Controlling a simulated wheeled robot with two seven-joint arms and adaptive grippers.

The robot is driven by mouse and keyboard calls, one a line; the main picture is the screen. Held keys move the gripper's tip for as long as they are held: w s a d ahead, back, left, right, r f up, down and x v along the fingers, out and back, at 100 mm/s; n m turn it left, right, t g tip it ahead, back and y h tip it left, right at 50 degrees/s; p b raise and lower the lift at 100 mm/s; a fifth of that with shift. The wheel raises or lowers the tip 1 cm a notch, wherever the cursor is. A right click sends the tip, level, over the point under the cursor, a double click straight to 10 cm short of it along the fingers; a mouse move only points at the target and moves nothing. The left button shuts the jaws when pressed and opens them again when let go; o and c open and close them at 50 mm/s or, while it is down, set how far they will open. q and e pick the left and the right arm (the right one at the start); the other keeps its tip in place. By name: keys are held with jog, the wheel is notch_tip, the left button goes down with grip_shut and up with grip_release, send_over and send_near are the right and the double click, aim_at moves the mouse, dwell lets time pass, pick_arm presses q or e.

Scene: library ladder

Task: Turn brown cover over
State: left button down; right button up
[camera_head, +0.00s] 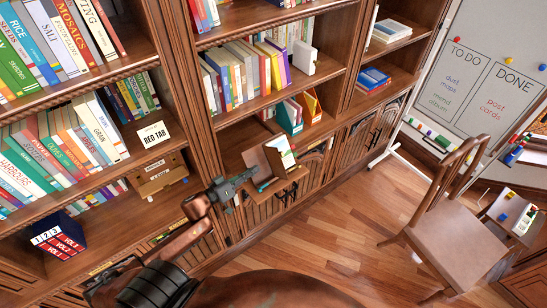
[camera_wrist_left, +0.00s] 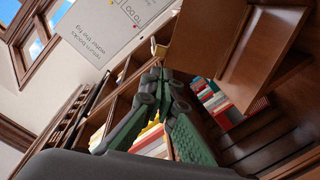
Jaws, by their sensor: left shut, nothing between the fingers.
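The brown cover (camera_head: 258,160) stands raised on a small pull-out shelf (camera_head: 284,184) at the front of the bookcase. Next to it is a pale page or panel with a coloured picture (camera_head: 283,156). In the left wrist view a brown, open, folded piece (camera_wrist_left: 268,55) fills the upper right; it looks like the same cover. My left gripper (camera_head: 248,177) is shut and empty, just left of the cover's lower part. Its closed fingers also show in the left wrist view (camera_wrist_left: 163,77), left of the brown piece. Whether they touch it I cannot tell. My right gripper is not in view.
Bookshelves (camera_head: 205,115) full of books stand behind and to the left. An orange file holder (camera_head: 311,106) is just above the cover. A wooden chair (camera_head: 450,225) and a whiteboard (camera_head: 487,75) are at the right. The wooden floor (camera_head: 335,225) between is clear.

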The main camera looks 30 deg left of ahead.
aim_at(280, 154)
pick_arm(q)
jog(key=p+x, duration=0.1)
jog(key=x, duration=0.8)
jog(key=shift+w+d+p, duration=0.1)
jog(key=shift+w+p, duration=0.15)
jog(key=shift+p, duration=0.05)
jog(key=shift+w+d+f, duration=0.1)
jog(key=shift+w+d, duration=0.05)
jog(key=shift+w, duration=0.35)
